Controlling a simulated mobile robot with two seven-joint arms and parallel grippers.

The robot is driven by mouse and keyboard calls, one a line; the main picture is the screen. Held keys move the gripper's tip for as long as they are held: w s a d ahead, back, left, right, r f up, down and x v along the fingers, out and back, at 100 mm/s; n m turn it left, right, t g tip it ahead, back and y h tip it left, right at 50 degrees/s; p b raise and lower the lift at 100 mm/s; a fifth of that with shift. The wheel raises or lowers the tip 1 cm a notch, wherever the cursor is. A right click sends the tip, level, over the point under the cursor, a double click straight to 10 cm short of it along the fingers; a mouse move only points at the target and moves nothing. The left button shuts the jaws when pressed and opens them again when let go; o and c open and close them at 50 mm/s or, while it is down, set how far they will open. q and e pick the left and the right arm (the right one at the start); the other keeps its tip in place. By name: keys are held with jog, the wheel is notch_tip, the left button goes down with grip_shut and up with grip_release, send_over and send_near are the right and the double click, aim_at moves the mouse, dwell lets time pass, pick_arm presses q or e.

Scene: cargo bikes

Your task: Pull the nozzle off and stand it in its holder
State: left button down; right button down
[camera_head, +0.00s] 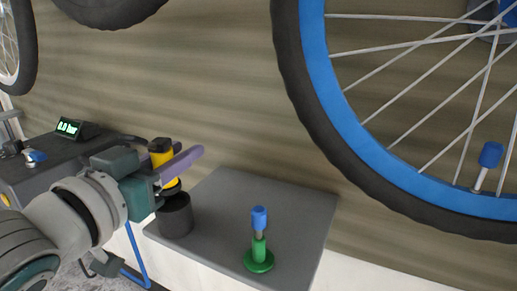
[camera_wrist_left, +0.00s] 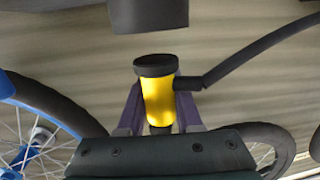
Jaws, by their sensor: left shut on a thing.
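The yellow nozzle (camera_head: 161,157) with black ends is held roughly upright between the purple fingers of my left gripper (camera_head: 180,163). In the left wrist view, the yellow nozzle (camera_wrist_left: 159,100) sits between the fingers (camera_wrist_left: 158,108), with a black hose (camera_wrist_left: 250,52) joined to its side. The dark cylindrical holder (camera_head: 175,216) stands on the grey platform (camera_head: 220,195), directly below the nozzle in the head view. A dark block, apparently the holder (camera_wrist_left: 150,14), shows apart from the nozzle's black end in the wrist view. The wheel's valve (camera_head: 490,156) has a blue top. My right gripper is out of view.
A green stand (camera_head: 259,260) with a blue-topped piece (camera_head: 259,218) stands on the platform right of the holder. A dark pump unit with a lit display (camera_head: 68,127) is at left. A large blue-rimmed wheel (camera_head: 318,60) fills the right side.

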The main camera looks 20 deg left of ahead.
pick_arm(q)
jog(key=shift+f, duration=0.4)
dwell(0.4)
dwell(0.5)
jog(key=shift+f, duration=0.3)
dwell(0.3)
jog(key=shift+f, duration=0.15)
dwell(0.4)
jog(key=shift+f+b, duration=0.4)
jog(key=shift+f, duration=0.2)
jog(key=c, duration=0.5)
grip_release()
jog(key=shift+o, duration=0.5)
